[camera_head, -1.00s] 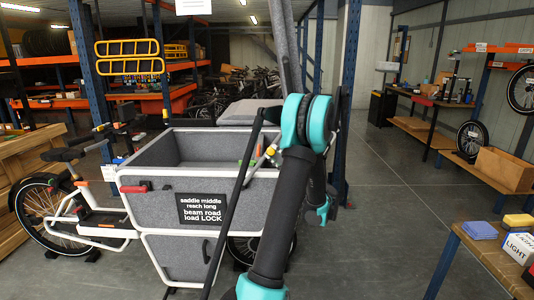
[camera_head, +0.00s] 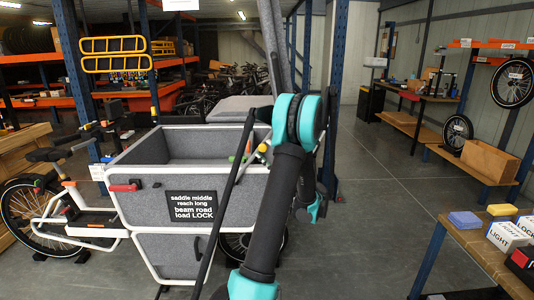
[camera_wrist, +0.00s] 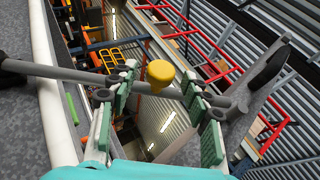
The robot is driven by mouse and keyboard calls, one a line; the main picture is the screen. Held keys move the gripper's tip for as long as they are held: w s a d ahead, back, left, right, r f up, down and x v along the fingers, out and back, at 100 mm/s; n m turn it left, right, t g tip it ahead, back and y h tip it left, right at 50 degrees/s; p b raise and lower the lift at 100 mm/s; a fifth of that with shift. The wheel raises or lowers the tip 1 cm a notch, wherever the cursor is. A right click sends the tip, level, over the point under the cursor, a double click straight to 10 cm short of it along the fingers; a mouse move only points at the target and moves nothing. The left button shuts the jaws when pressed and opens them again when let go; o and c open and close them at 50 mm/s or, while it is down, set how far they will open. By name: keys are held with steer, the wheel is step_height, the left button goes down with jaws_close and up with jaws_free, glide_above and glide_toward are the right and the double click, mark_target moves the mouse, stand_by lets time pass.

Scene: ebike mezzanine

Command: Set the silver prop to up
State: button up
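The silver prop (camera_wrist: 60,72) is a grey rod with a yellow knob (camera_wrist: 159,73). In the wrist view it crosses from the left edge to the right, beside the grey cargo box. My gripper (camera_wrist: 158,100) is open, its green-padded fingers on either side of the knob and the rod passing across between them. I cannot tell whether any finger touches the rod. In the head view the yellow knob (camera_head: 263,148) shows at the right side of the cargo box (camera_head: 225,190), just left of my arm. My gripper's fingers are hidden there behind my arm.
The white cargo bike's box has a label (camera_head: 193,206) and a red handle (camera_head: 124,187). A green piece (camera_wrist: 72,112) lies along the box edge. A blue post (camera_head: 333,90) stands behind my arm. A wooden table (camera_head: 470,238) with boxes is at right. The floor between is clear.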

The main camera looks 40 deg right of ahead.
steer(key=v, duration=1.2)
stand_by(0.4)
